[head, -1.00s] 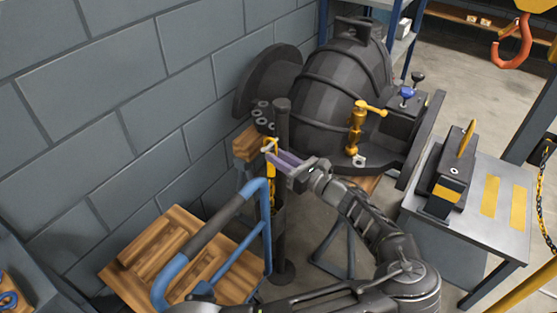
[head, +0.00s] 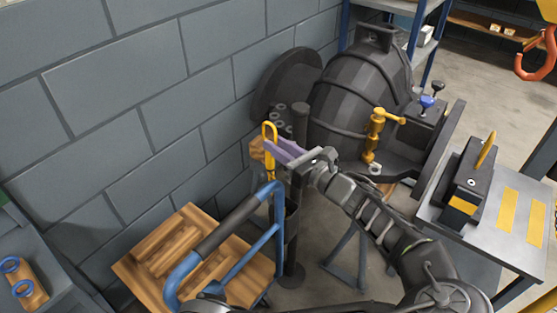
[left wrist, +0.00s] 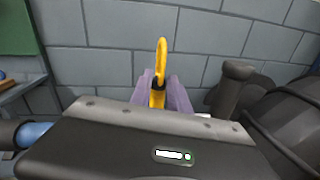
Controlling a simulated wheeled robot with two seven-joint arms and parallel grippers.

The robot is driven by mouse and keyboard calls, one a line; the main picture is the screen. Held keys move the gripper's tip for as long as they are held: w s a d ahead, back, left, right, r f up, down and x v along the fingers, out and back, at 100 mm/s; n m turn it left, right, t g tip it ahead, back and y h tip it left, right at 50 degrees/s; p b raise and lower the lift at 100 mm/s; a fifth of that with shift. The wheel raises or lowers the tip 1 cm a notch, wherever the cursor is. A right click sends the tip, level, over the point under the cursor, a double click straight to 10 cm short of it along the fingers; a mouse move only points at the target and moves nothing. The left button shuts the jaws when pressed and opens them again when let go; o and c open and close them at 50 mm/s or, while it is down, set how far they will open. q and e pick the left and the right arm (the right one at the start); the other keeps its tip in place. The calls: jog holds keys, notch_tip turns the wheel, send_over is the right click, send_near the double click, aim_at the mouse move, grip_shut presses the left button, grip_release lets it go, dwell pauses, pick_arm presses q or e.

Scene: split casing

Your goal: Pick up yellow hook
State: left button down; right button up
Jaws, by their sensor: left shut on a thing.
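The yellow hook (head: 269,133) is a slim loop with a longer yellow part below it, upright beside the dark post (head: 300,125). My left gripper (head: 283,151) has purple fingers shut on it. In the left wrist view the hook (left wrist: 162,58) stands up between the purple fingers of the left gripper (left wrist: 158,88), with a dark band at its lower part. The wrist housing hides what lies below the fingers. My right gripper is not in view.
A blue-railed cart with a wooden top (head: 165,250) stands in front of the post. A large dark casing (head: 350,95) with a yellow valve (head: 374,130) is behind. A grey table (head: 510,235) is at right. The block wall (head: 120,110) is close at left.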

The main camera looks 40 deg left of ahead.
pick_arm(q)
jog(key=shift+r, duration=1.35)
jog(key=shift+d, duration=0.1)
